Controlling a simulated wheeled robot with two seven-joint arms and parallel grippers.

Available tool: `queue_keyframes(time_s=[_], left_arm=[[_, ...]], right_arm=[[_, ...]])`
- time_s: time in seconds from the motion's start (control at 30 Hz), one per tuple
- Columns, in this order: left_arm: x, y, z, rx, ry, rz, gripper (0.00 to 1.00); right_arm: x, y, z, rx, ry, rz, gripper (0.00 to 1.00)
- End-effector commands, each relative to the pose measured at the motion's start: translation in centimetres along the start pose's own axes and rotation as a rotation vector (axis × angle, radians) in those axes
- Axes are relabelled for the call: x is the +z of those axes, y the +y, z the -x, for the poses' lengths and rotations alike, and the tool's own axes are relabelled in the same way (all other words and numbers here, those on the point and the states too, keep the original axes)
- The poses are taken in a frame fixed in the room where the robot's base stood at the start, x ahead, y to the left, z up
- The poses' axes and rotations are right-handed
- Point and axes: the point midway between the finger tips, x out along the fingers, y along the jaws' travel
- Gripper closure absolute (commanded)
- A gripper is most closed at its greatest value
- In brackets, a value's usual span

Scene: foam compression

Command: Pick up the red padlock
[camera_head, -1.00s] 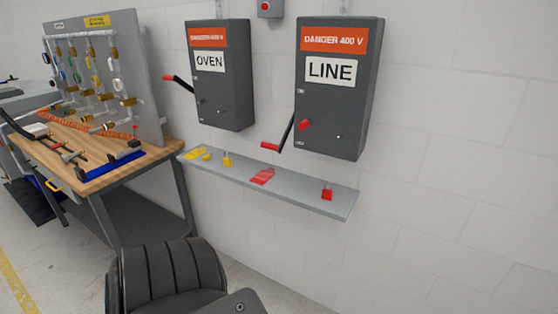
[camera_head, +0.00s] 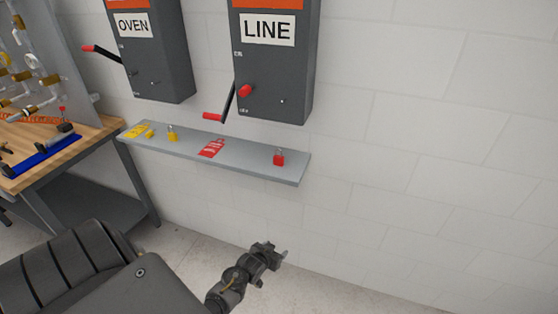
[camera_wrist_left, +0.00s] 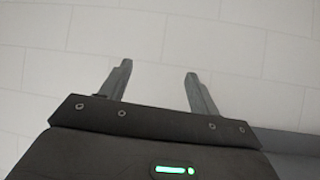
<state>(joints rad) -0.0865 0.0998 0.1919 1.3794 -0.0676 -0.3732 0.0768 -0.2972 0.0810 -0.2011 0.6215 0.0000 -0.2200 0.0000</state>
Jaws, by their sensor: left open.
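The red padlock (camera_head: 279,159) stands upright on the right end of the grey wall shelf (camera_head: 240,166) in the head view. My left gripper (camera_head: 280,254) is in front of and below the shelf, well short of the padlock and apart from it. In the left wrist view my left gripper (camera_wrist_left: 155,85) has its two fingers spread, with only white wall between them. The padlock is not seen in the wrist view. My right gripper is not in view.
Red tags (camera_head: 212,148), a yellow padlock (camera_head: 172,134) and yellow tags (camera_head: 134,130) lie left along the shelf. The LINE box (camera_head: 275,80) and OVEN box (camera_head: 150,60) hang above, with handles sticking out. A workbench (camera_head: 90,150) stands at left. The wall right of the shelf is bare.

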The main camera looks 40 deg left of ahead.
Motion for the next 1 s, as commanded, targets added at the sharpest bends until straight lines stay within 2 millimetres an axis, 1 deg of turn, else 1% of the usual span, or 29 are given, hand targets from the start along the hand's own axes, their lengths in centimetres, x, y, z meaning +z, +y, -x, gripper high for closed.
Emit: queue_keyframes(time_s=[0.03,0.07,0.1,0.17,0.2,0.3,0.4,0.5,0.57,0.67,0.9,1.0], left_arm=[[-5.7,-1.6,0.7,-0.026,0.093,0.023,0.38],[-8.6,-2.5,1.2,-0.04,0.145,0.034,0.38],[-12.1,-3.7,2.2,-0.059,0.205,0.048,0.38],[-16.6,-5.2,3.7,-0.083,0.286,0.066,0.38],[-19.0,-6.1,4.8,-0.097,0.333,0.075,0.38],[-23.4,-7.8,7.2,-0.126,0.418,0.09,0.38],[-25.6,-8.7,8.6,-0.142,0.465,0.097,0.38],[-26.4,-9.0,9.2,-0.148,0.482,0.1,0.38],[-26.5,-9.1,9.2,-0.148,0.484,0.1,0.38],[-26.9,-9.2,8.5,-0.148,0.482,0.1,0.38],[-28.6,-9.8,5.2,-0.147,0.481,0.099,0.38],[-28.9,-9.9,4.5,-0.147,0.481,0.099,0.38]], right_arm=[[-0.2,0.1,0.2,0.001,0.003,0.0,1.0],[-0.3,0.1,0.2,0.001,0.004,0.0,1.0],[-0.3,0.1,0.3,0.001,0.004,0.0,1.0],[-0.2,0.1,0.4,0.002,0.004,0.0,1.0],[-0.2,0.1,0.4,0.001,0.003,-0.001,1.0],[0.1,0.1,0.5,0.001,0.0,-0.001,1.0],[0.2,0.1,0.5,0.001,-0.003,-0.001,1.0],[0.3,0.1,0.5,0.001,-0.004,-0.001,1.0],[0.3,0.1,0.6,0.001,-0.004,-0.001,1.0],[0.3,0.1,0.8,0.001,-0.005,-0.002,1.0],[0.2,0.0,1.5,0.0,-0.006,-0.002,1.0],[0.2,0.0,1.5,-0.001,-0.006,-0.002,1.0]])
